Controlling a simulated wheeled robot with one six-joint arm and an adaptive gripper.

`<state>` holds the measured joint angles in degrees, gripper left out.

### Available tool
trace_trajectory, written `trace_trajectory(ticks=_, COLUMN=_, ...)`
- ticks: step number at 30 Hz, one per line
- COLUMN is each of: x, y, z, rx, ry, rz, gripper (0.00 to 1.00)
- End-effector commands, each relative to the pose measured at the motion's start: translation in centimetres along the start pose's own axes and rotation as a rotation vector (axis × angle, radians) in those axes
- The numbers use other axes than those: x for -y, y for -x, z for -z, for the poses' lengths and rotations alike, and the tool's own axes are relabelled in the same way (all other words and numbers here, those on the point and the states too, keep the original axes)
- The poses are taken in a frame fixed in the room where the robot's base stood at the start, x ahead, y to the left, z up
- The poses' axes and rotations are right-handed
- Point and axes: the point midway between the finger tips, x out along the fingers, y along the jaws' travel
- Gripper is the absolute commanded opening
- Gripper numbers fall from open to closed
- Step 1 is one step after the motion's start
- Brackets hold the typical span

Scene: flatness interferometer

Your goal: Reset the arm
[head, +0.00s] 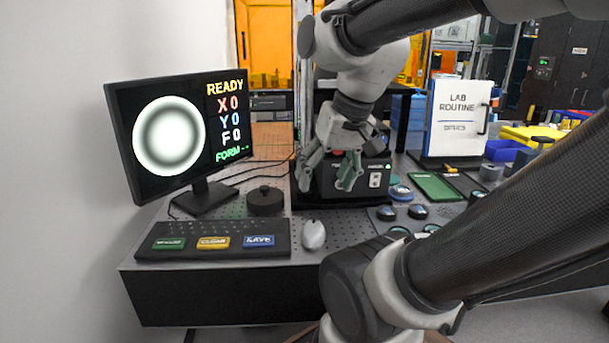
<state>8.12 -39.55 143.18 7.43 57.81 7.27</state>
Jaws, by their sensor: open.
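My gripper (327,175) is in the head view, above the middle of the bench and pointing down. Its two fingers are apart and nothing shows between them. It hangs in front of a dark instrument (372,185) with a small green light, and hides part of it. My arm comes in from the upper right, and a large arm link crosses the lower right, covering part of the bench.
A monitor (180,130) reading READY stands at left. A keyboard (212,240) with coloured keys, a mouse (314,235) and a black round knob (265,200) lie on the perforated bench (340,238). A LAB ROUTINE sign (457,117) stands at right.

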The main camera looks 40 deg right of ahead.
Motion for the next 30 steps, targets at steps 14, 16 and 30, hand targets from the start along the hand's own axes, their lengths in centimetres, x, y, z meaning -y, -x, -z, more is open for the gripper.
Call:
trace_trajectory(ticks=14, x=0.22, y=-0.01, z=-0.22, rx=-0.046, ry=0.333, rz=-0.057, gripper=0.69)
trace_trajectory(ticks=16, x=0.22, y=-0.01, z=-0.22, rx=-0.046, ry=0.332, rz=-0.056, gripper=0.69)
trace_trajectory(ticks=30, x=0.23, y=-0.01, z=-0.22, rx=-0.046, ry=0.329, rz=-0.056, gripper=0.69)
